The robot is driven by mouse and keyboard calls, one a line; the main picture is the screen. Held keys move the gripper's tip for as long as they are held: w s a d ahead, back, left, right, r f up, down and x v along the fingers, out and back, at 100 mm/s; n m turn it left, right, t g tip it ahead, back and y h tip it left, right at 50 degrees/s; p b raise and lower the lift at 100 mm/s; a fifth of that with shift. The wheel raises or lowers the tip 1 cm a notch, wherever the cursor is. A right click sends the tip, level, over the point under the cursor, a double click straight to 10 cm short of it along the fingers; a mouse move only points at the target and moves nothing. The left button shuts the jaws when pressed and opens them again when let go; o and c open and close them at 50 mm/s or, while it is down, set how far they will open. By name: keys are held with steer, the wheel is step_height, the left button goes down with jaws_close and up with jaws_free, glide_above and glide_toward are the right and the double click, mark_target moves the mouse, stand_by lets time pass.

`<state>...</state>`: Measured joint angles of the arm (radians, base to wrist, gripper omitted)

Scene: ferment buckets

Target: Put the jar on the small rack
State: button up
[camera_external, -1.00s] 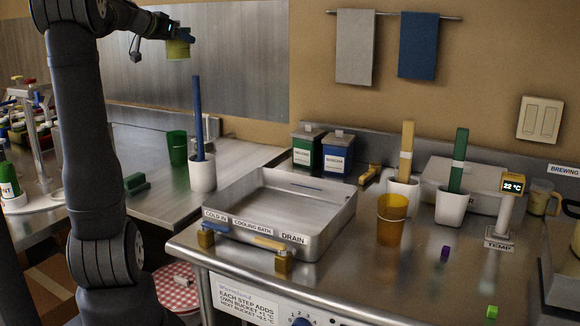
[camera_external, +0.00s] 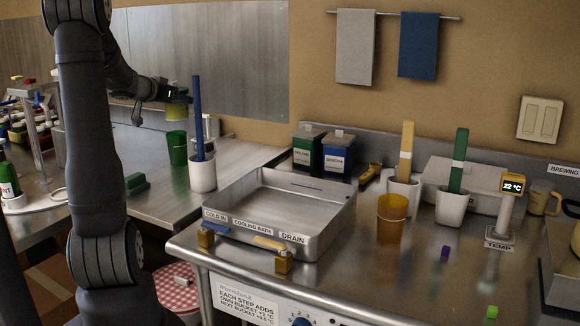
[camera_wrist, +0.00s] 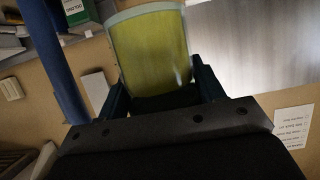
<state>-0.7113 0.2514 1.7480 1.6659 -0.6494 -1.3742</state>
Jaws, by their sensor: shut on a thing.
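The jar is a yellow-green vessel with a paler rim. In the external view the jar (camera_external: 176,112) is held above the left counter, over a green cup (camera_external: 176,149) and left of an upright blue stick (camera_external: 197,115). My gripper (camera_external: 177,99) is shut on it. In the wrist view the jar (camera_wrist: 150,50) sits between the two dark fingers of my gripper (camera_wrist: 162,92); its lower end is hidden by the gripper. I cannot tell for certain which thing is the small rack.
The blue stick stands in a white pot (camera_external: 203,177) close to the jar. A green block (camera_external: 135,184) lies on the left counter. A metal cooling bath (camera_external: 330,222) and an amber cup (camera_external: 391,215) are further right. The left counter's front is mostly clear.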

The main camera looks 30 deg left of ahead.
step_height(320, 180, down, 8)
glide_above(155, 174)
step_height(155, 174, down, 7)
steer(key=shift+s+d+f, duration=0.1)
steer(key=shift+s+f, duration=0.05)
steer(key=shift+f, duration=2.05)
steer(key=shift+f, duration=0.2)
steer(key=o, duration=1.8)
steer(key=shift+r, duration=0.1)
